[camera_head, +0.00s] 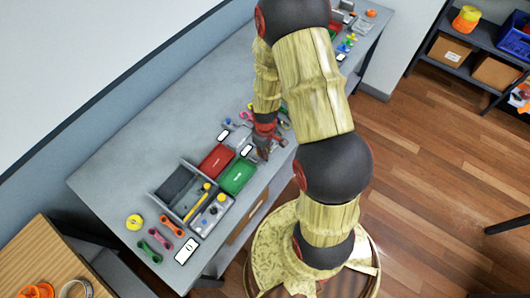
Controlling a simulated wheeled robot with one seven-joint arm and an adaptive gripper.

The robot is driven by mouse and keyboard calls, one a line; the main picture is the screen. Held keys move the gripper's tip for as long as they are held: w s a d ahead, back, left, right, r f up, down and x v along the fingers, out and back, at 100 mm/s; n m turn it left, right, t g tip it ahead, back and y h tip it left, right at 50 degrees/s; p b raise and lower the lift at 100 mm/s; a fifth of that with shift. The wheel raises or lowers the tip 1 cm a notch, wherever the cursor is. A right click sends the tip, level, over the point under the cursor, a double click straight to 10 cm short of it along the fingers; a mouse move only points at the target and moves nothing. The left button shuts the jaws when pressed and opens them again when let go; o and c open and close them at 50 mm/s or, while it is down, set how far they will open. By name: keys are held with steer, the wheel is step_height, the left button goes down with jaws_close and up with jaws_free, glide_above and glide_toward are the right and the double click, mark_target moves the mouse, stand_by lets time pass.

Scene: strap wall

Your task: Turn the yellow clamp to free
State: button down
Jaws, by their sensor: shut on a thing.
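My gripper (263,155) points down at the bench, just right of the red and green panels. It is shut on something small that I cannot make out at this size. A yellow bar-shaped piece (196,203) lies across the grey unit at the left of the panels. It may be the yellow clamp, but I cannot be sure. My gripper is well apart from this yellow piece. Parts of the bench behind my arm are hidden.
A red panel (215,161) and a green panel (237,177) lie on the grey bench (108,187). A yellow round piece (134,222), an orange link (171,226) and a green link (150,251) lie at its near left. Colored parts crowd behind my gripper. Wooden floor (450,170) is open at right.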

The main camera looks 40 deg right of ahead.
steer(key=shift+m, duration=0.4)
steer(key=m, duration=0.4)
steer(key=shift+m+b, duration=0.3)
steer(key=shift+b, duration=0.1)
steer(key=m, duration=0.5)
steer(key=shift+m, duration=0.3)
steer(key=m, duration=0.3)
steer(key=shift+b, duration=0.35)
steer(key=shift+m, duration=1.9)
steer(key=c, duration=1.9)
jaws_free()
